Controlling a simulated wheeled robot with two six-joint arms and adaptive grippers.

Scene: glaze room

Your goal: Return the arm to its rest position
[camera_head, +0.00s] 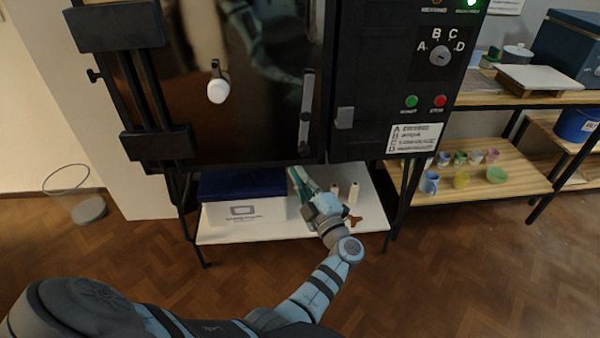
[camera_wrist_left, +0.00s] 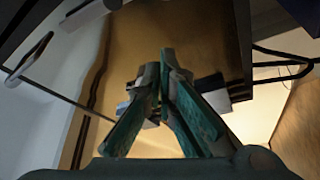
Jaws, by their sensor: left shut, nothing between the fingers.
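My left arm (camera_head: 318,285) reaches forward from the bottom left in the head view. Its gripper (camera_head: 296,178) is in front of the lower part of the kiln (camera_head: 240,100), above the white shelf under it. In the left wrist view the green fingers of the left gripper (camera_wrist_left: 166,62) come together at their tips, with nothing seen between them. A reflective brown surface (camera_wrist_left: 200,30) fills much of that view beyond the fingers. My right gripper is not in view.
On the white shelf (camera_head: 225,237) stand a blue-lidded box (camera_head: 245,212) and small cream posts (camera_head: 353,193). The kiln's dark legs flank the shelf. A wooden rack (camera_head: 525,183) with several cups is at right. A wire bin (camera_head: 88,208) stands left. Floor in front is clear.

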